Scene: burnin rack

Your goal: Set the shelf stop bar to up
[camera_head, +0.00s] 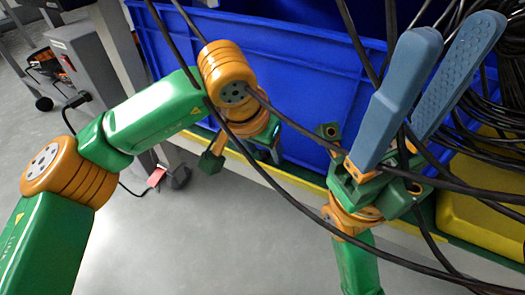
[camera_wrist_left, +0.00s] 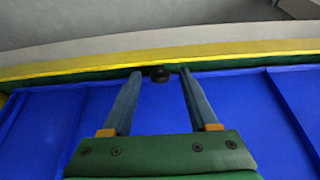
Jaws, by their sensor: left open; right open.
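A long yellow strip (camera_head: 284,192) runs along the shelf's front edge below a blue bin; I cannot tell whether it is the stop bar or its position. It also crosses the left wrist view (camera_wrist_left: 90,68). A small dark round knob (camera_wrist_left: 159,74) shows there, between the fingertips of my open left gripper (camera_wrist_left: 158,73); contact is unclear. In the head view my left gripper (camera_head: 272,150) is by the bin's lower front, its fingers mostly hidden by its own wrist. My right gripper (camera_head: 455,52) is open and empty, blue-grey fingers pointing up, at the right.
The large blue bin (camera_head: 310,75) fills the shelf behind my left gripper. Black cables (camera_head: 310,218) hang across the front of both arms. A yellow tray (camera_head: 480,222) is at the right. A grey wheeled unit (camera_head: 88,68) stands at upper left.

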